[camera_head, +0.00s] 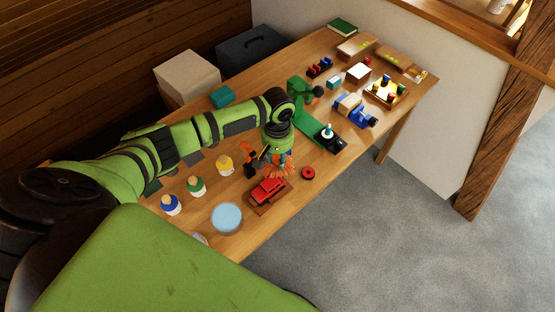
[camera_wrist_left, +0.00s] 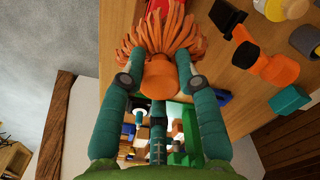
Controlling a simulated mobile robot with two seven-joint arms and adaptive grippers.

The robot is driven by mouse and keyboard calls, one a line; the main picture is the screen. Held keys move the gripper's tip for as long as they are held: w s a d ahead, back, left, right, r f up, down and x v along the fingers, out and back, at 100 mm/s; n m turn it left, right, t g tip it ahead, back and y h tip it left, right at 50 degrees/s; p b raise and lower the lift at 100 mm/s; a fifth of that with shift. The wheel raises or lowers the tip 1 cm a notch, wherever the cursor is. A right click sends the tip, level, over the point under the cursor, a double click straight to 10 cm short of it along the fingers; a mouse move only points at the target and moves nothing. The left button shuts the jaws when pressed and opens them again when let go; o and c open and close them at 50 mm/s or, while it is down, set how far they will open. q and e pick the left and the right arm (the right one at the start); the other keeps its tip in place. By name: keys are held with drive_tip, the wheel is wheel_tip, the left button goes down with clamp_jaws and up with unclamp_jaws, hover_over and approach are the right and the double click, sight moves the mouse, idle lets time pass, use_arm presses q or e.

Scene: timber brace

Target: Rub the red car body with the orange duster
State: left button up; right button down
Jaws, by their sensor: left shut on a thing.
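The red car body (camera_head: 267,189) sits on a small brown wooden board near the front edge of the table. Part of something red, likely the car body, shows at the top of the left wrist view (camera_wrist_left: 158,7). My left gripper (camera_head: 277,156) is just behind the car in the head view, pointing down. Its teal fingers are shut on the handle of the orange duster (camera_wrist_left: 160,78), whose bristles (camera_head: 281,170) fan out beside the car. Whether bristles touch the car cannot be told. My right gripper is not in view.
A black and orange item (camera_head: 250,162) stands close to the gripper. A red ring (camera_head: 308,173) lies right of the car. A green press (camera_head: 303,100) stands behind.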

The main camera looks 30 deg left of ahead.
use_arm(q)
drive_tip(key=shift+r, duration=0.15)
drive_tip(key=shift+r, duration=1.45)
